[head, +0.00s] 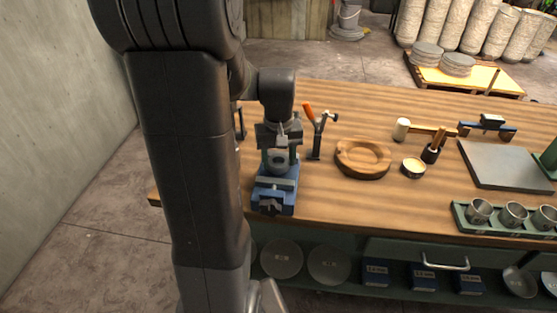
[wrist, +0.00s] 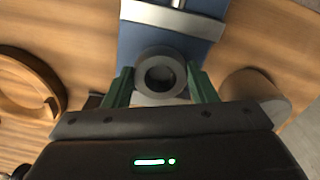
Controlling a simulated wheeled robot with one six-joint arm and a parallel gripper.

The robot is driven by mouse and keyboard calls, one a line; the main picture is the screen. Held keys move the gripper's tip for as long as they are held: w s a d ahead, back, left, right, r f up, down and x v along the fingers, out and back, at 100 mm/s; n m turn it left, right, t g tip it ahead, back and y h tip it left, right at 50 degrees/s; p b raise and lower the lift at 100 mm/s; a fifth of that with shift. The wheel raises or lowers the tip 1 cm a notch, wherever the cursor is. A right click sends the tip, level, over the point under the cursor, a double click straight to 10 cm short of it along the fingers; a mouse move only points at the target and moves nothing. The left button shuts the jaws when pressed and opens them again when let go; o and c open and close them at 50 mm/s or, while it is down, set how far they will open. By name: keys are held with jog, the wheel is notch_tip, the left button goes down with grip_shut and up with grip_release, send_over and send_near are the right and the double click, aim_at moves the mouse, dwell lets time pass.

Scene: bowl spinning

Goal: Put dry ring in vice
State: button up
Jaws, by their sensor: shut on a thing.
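The grey ring (wrist: 160,74) sits between the two green fingers of my gripper (wrist: 161,86) in the wrist view, and my gripper is shut on it. In the head view the ring (head: 277,160) shows just above the blue vice (head: 273,196) at the left end of the bench. The vice (wrist: 167,34) also lies directly beyond the ring in the wrist view. My gripper (head: 278,148) points down over the vice. I cannot tell whether the ring touches the vice jaws.
A round wooden dish (head: 363,158) and a stand with an orange-handled tool (head: 317,132) are right of the vice. A small bowl (head: 413,167), a mallet (head: 402,129), a grey slab (head: 502,165) and a tray of metal cups (head: 513,213) are farther right. Bare wood (head: 370,205) lies along the front.

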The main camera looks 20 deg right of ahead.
aim_at(279, 164)
jog(key=shift+f, duration=0.45)
jog(key=shift+f, duration=0.1)
jog(key=o, duration=1.2)
notch_tip(279, 164, up, 12)
jog(key=shift+r, duration=0.15)
